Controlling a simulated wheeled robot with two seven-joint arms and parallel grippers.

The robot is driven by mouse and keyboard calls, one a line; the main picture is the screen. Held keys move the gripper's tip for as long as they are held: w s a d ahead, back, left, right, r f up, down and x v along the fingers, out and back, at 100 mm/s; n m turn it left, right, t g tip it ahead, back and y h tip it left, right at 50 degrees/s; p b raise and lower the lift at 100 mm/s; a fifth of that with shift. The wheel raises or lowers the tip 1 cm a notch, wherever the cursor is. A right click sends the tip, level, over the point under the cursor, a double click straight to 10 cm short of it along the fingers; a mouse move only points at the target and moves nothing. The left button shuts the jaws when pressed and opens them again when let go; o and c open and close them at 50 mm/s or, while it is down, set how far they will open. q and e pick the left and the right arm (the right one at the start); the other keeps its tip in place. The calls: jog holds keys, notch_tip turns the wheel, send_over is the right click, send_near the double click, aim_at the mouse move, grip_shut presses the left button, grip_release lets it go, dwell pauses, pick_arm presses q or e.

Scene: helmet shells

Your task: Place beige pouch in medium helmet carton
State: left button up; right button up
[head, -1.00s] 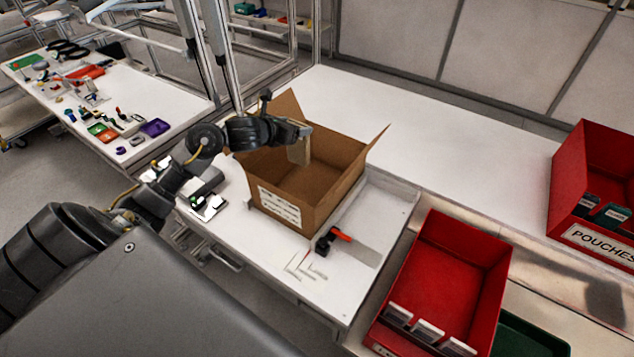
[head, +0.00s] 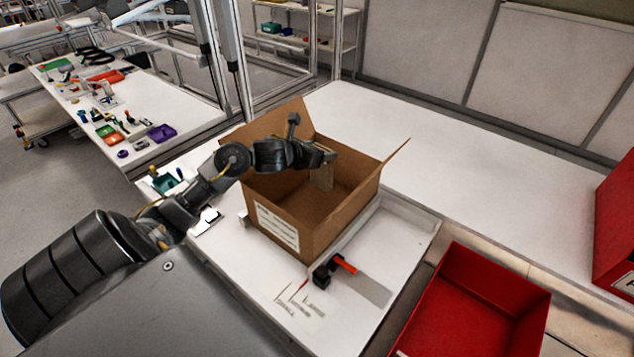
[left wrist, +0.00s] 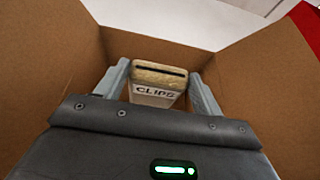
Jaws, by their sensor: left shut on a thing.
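The open cardboard carton (head: 338,213) stands on the white bench in the head view, flaps up, with a white label on its front side. My left gripper (head: 326,160) reaches over its left side and is inside the opening. It is shut on the beige pouch (head: 322,177), which hangs down inside the carton. In the left wrist view the pouch (left wrist: 158,84) shows the word CLIPS and sits between both fingers. The carton's brown walls (left wrist: 50,62) surround it there. Whether the pouch touches the carton floor is not clear. My right gripper is not in view.
An empty-looking red bin (head: 480,305) stands at front right. The bench behind the carton is clear. A cluttered side table (head: 110,115) is at left.

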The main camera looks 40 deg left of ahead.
pick_arm(q)
notch_tip(320, 180, down, 10)
jog(key=shift+r+p, duration=0.15)
jog(key=shift+p, duration=0.45)
jog(key=shift+f, duration=0.2)
jog(key=o, duration=1.3)
jog(key=shift+c, duration=0.2)
jog(key=shift+s, duration=0.1)
jog(key=b, duration=0.2)
send_near(319, 177)
jog(key=shift+v, duration=1.2)
